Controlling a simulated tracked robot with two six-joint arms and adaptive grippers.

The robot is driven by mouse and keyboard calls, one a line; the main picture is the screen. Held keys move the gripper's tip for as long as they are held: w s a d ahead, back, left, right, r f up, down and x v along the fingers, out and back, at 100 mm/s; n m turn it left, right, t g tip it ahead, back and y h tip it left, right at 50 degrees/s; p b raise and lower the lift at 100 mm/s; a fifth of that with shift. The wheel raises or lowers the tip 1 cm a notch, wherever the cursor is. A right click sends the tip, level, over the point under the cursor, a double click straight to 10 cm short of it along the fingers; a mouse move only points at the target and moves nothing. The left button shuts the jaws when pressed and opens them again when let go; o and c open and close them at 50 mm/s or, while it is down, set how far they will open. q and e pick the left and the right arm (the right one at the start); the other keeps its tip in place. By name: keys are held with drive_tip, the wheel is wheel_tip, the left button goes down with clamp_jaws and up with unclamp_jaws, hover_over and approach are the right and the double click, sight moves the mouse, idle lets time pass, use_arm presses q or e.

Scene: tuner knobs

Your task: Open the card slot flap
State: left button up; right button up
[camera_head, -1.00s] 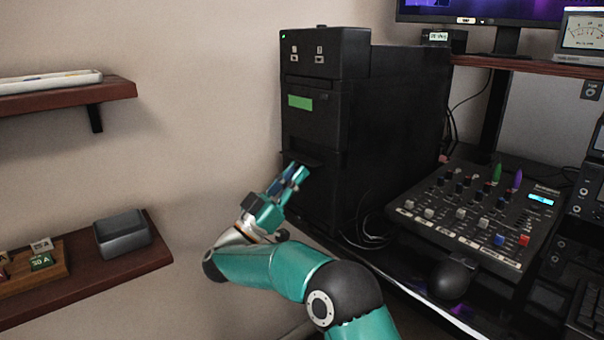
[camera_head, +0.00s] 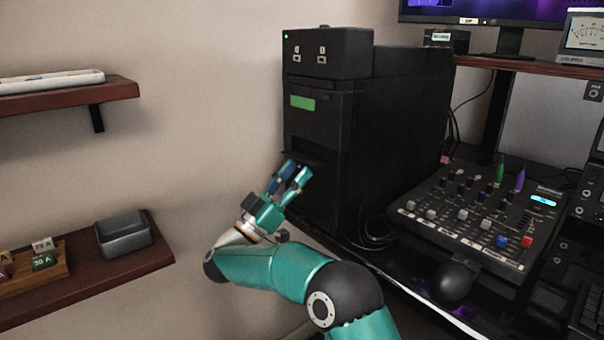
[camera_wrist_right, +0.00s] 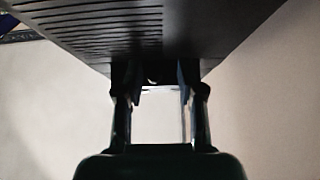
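The black tower unit (camera_head: 400,120) stands against the wall with a green label on its front. A dark flap-like ledge (camera_head: 312,157) juts from its front at mid height, just above my right gripper; I take it for the card slot flap. My right gripper (camera_head: 296,169) is at the tower's front, its two fingers apart with a gap between them. In the right wrist view the fingers (camera_wrist_right: 160,78) are spread under a dark ridged surface (camera_wrist_right: 140,25), their tips close to it. Contact with the flap cannot be told. My left gripper is out of view.
A mixer console (camera_head: 480,220) and a black mouse-like object (camera_head: 452,279) are right of the tower. Wall shelves at left hold a grey tray (camera_head: 125,234) and a wooden card rack (camera_head: 35,266). Loose cables lie at the tower's foot. The space left of the gripper is clear.

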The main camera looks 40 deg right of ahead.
drive_tip(key=shift+r, duration=0.1)
wheel_tip(320, 180, up, 10)
drive_tip(key=shift+f, duration=0.15)
idle(0.4)
drive_tip(key=shift+o, duration=0.3)
drive_tip(key=shift+w+f, duration=0.1)
